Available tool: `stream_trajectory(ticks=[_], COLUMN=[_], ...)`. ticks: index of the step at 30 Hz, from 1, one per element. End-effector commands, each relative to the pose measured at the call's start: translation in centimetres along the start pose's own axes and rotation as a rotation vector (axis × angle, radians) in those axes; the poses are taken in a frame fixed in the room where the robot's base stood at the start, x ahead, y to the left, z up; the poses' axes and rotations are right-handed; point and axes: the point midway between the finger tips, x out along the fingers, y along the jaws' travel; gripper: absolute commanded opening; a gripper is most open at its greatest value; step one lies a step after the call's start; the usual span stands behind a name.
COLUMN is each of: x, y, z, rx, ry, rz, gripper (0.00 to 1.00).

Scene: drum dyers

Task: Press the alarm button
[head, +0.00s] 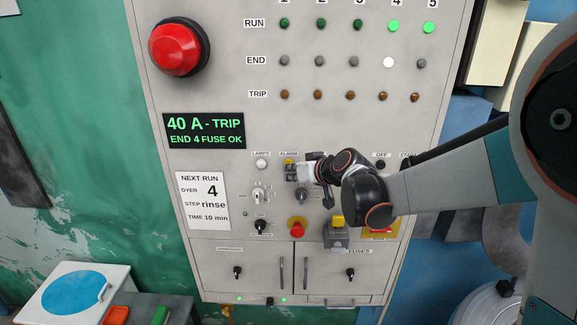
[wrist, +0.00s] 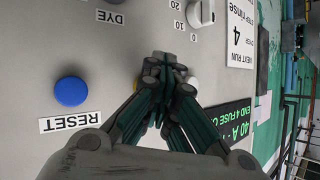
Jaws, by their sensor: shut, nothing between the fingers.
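The alarm button is a small yellow button (head: 288,161) under the ALARM label on the grey control panel (head: 215,60) in the head view. My gripper (head: 291,173) is at the panel just below it and partly covers it. In the wrist view my gripper (wrist: 164,60) has its fingertips together with nothing between them. I cannot tell whether the fingertips touch the panel or the button.
A white button (head: 261,164) under LAMPS sits left of the alarm button. A blue RESET button (wrist: 70,91) shows in the wrist view. Selector knobs (head: 258,195), a red mushroom button (head: 297,229) and a large red dome (head: 180,46) are also on the panel.

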Motion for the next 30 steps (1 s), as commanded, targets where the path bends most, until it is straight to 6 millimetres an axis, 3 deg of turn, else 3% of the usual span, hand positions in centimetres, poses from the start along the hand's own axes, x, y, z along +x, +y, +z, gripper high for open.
stream_trajectory(ticks=[20,30], x=[-1.2,-3.1], y=[-0.9,-2.3], z=[0.9,2.3], rx=[0.0,-0.001], ry=[0.0,0.0], rz=[0.0,-0.001], gripper=[0.0,0.0])
